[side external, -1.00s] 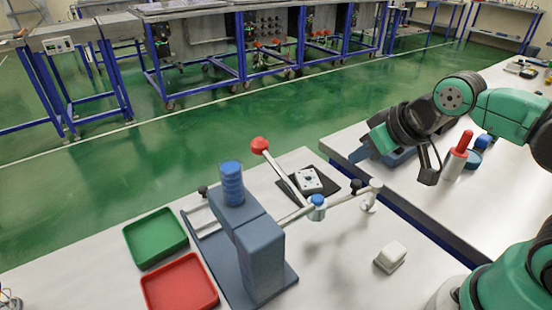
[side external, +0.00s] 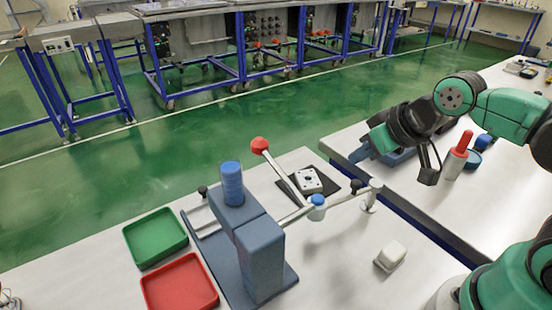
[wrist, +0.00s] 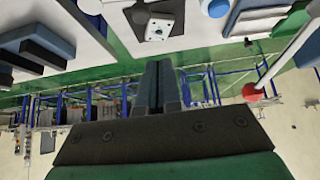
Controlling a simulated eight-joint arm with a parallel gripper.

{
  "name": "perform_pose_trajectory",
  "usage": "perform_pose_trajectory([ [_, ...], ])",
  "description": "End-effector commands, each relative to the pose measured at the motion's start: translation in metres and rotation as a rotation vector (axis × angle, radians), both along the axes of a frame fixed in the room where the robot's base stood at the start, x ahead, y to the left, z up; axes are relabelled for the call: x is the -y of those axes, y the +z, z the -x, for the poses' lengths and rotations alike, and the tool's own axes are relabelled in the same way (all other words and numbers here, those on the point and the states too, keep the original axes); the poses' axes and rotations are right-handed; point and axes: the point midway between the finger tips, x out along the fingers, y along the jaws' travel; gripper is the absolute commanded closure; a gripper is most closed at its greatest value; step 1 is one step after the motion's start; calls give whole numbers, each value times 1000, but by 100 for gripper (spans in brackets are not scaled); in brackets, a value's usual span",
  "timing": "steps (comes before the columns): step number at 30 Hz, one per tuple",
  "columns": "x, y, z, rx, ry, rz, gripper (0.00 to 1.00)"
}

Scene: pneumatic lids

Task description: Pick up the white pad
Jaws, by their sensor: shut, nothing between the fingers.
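A small white pad (side external: 390,256) with rounded edges lies on the white table near the front right in the side view. I cannot make it out in the wrist view. My gripper (side external: 359,154) is raised at the far right, beyond the pad and well apart from it. Its two dark fingers also show in the wrist view (wrist: 158,66), closed together with nothing between them.
A blue-grey press (side external: 262,255) with a red-knobbed lever (side external: 260,145) stands on the table. A white block with dark holes (side external: 309,180) lies on a black mat (side external: 286,192). Green (side external: 155,238) and red (side external: 180,285) trays are at the left. A red-topped cylinder (side external: 457,155) stands on the right-hand table.

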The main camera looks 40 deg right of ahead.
Motion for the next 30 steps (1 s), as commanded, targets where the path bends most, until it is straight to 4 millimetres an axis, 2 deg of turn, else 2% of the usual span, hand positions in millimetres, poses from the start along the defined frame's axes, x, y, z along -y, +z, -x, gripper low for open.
perform_pose_trajectory([
  [3, 0, 0, 0, 0, 0, 0, 100],
  [4, 0, 0, 0, 0, 0, 0, 94],
  [12, 0, 0, 0, 0, 0, 0, 18],
  [13, 0, 0, 0, 0, 0, 0, 11],
  [23, 0, -5, 4, -34, 0, -1, 11],
  [26, -1, -25, 22, -177, -3, -4, 11],
  [30, -2, -53, 60, -436, -10, -6, 11],
])
